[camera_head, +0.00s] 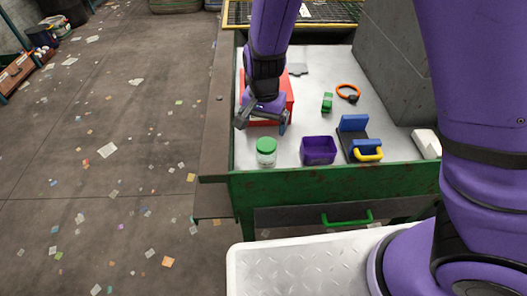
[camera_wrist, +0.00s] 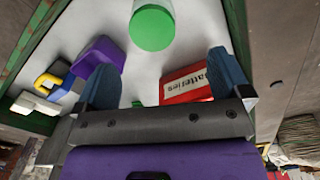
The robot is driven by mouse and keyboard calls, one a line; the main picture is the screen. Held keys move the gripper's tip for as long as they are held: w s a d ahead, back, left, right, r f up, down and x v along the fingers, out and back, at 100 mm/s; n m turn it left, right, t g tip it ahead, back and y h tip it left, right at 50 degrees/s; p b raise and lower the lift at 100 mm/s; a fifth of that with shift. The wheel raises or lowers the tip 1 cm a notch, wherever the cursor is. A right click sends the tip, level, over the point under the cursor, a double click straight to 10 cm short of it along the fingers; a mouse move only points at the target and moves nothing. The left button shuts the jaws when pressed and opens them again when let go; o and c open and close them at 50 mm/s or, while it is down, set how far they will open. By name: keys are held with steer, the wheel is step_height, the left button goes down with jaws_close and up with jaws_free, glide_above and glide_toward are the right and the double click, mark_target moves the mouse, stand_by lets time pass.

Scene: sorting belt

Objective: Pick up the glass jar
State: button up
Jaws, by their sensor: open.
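The glass jar (camera_head: 266,157) has a green lid and stands upright near the front left corner of the bench top. In the wrist view its green lid (camera_wrist: 153,27) shows at the top, ahead of the fingers and between their lines. My gripper (camera_head: 262,121) is open and empty. It is just behind the jar in the head view, apart from it, in front of the red box. In the wrist view my gripper (camera_wrist: 165,82) shows blue fingertips spread wide, with nothing between them touching either one.
A red box (camera_head: 285,88) labelled batteries (camera_wrist: 186,84) stands close behind my gripper. A purple bin (camera_head: 319,151) is right of the jar. The bench's left edge (camera_head: 216,140) is near.

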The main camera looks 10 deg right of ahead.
mark_target(267, 143)
step_height(267, 143, down, 5)
steer(key=shift+s+d+f, duration=0.1)
steer(key=shift+d+f, duration=0.1)
steer(key=shift+f, duration=1.15)
steer(key=shift+s+d+f, duration=0.1)
steer(key=shift+d+f, duration=0.1)
steer(key=shift+f, duration=1.1)
steer(key=c, duration=1)
steer(key=shift+c, duration=0.2)
